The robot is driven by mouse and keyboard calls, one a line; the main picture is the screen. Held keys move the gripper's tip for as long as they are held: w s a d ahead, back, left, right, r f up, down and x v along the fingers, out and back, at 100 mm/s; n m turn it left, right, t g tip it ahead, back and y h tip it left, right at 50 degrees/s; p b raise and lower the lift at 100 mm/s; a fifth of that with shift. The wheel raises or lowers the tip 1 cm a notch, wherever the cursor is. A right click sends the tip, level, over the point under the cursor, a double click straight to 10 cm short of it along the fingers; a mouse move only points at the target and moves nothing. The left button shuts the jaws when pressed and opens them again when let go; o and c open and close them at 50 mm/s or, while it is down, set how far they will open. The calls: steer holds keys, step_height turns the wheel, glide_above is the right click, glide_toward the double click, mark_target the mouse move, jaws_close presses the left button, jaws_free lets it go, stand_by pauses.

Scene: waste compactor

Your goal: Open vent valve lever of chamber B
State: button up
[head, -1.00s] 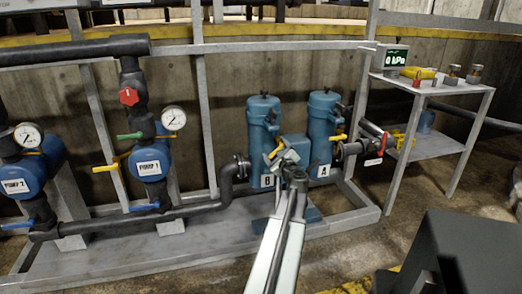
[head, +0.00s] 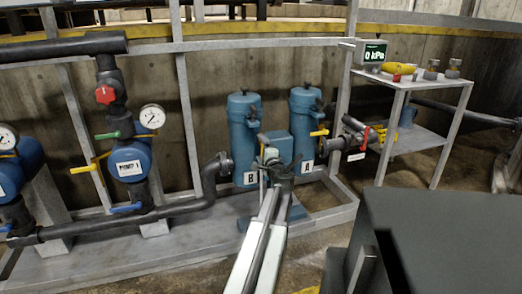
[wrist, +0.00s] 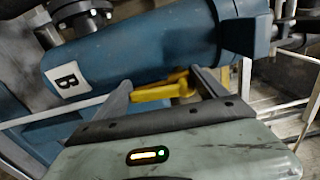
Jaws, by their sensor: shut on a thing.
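Chamber B (head: 244,125) is an upright blue cylinder with a white B label; its side fills the upper part of the wrist view (wrist: 150,45). Its yellow vent valve lever (wrist: 160,92) lies across the space between my two fingers, beside the chamber's wall. My gripper (wrist: 163,84) is shut on this lever. In the head view my gripper (head: 275,168) is in front of chamber B's lower right side, and the lever is hidden there. Chamber A (head: 306,115) stands to the right, with its own yellow lever (head: 319,133).
A blue box (head: 277,146) sits between the chambers. Pump 1 (head: 131,158) and dark pipes stand left on the grey skid (head: 180,248). A shelf table (head: 425,82) at right carries a display reading 0 kPa (head: 371,52). A dark block fills the lower right.

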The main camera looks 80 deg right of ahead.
steer(key=shift+s+d+n, duration=0.1)
steer(key=shift+n, duration=0.3)
steer(key=o, duration=2)
steer(key=v, duration=0.7)
steer(key=shift+s+a, duration=0.15)
steer(key=shift+a, duration=0.25)
